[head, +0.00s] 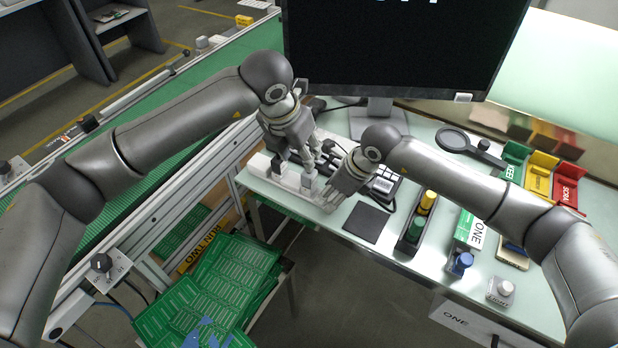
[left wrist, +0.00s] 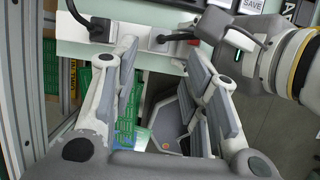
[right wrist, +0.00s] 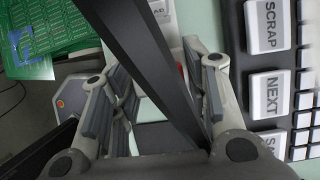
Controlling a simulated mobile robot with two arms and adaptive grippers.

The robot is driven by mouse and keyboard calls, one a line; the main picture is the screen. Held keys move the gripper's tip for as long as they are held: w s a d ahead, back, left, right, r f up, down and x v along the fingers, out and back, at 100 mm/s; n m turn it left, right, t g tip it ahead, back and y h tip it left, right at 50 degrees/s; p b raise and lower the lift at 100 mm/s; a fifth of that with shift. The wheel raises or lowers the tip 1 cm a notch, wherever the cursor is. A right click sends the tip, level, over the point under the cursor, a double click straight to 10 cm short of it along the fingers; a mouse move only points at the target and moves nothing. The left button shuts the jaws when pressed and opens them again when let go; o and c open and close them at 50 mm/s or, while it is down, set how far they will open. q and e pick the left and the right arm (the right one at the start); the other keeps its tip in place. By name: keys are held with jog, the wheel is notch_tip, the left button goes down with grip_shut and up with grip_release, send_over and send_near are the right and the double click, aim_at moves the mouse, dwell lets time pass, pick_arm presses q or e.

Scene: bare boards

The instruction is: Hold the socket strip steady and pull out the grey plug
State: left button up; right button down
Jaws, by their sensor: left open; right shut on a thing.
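The white socket strip (head: 260,163) lies along the table's left edge. A grey-looking plug (head: 308,182) stands in it near the right gripper, and a darker plug (head: 278,164) stands further left. In the left wrist view two corded plugs show, one (left wrist: 97,27) left of the fingers and one (left wrist: 160,40) between the fingertip lines; their shades are hard to tell there. My left gripper (head: 299,160) is open above the strip, apart from the plugs. My right gripper (head: 336,195) is shut on the strip's right end; the strip (right wrist: 155,108) shows between its fingers.
A keyboard with large labelled keys (head: 384,185) lies just behind the strip. A monitor (head: 400,45) stands at the back. A dark pad (head: 367,222) and a holder with coloured cylinders (head: 412,232) lie to the right. Green boards (head: 215,290) sit below the table's left edge.

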aim_at(309, 177)
pick_arm(q)
jog(key=shift+x, duration=4.45)
jog(key=shift+c, duration=0.2)
grip_shut()
jog(key=shift+w+r, duration=0.1)
jog(key=shift+r, duration=0.6)
